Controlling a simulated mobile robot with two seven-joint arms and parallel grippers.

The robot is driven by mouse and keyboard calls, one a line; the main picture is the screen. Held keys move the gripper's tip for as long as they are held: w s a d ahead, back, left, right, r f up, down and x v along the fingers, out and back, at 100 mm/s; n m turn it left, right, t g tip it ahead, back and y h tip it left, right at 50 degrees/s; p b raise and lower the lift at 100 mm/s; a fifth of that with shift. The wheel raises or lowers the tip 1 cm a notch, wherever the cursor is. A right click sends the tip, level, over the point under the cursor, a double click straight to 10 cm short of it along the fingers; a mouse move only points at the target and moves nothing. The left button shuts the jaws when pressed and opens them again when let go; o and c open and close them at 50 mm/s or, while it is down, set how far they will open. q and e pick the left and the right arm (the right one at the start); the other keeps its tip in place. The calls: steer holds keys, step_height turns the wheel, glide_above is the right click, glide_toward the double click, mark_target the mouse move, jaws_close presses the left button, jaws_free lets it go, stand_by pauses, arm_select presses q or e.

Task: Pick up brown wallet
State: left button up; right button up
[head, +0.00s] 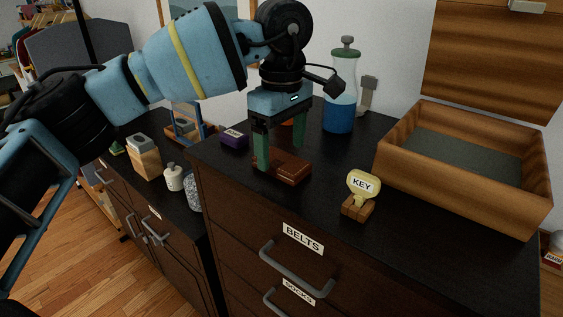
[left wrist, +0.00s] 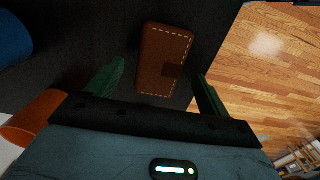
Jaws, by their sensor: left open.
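The brown wallet (head: 290,170) lies flat on the black dresser top, near its left edge. In the left wrist view the wallet lies between and a little beyond the fingertips of the left gripper (left wrist: 158,78). The fingers do not visibly hold it. In the head view the fingers hide part of the wallet. My right gripper is in neither view.
A purple box (head: 234,138) stands left of the wallet, and a bottle with blue liquid (head: 338,117) stands behind. A KEY sign (head: 361,188) and an open wooden box (head: 463,190) are to the right. The dresser edge is close on the left.

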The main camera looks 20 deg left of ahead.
arm_select(q)
step_height(320, 180, down, 2)
steer(key=shift+f, duration=0.1)
steer(key=c, duration=1.1)
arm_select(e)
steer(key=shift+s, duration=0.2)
arm_select(q)
steer(key=shift+r, duration=0.25)
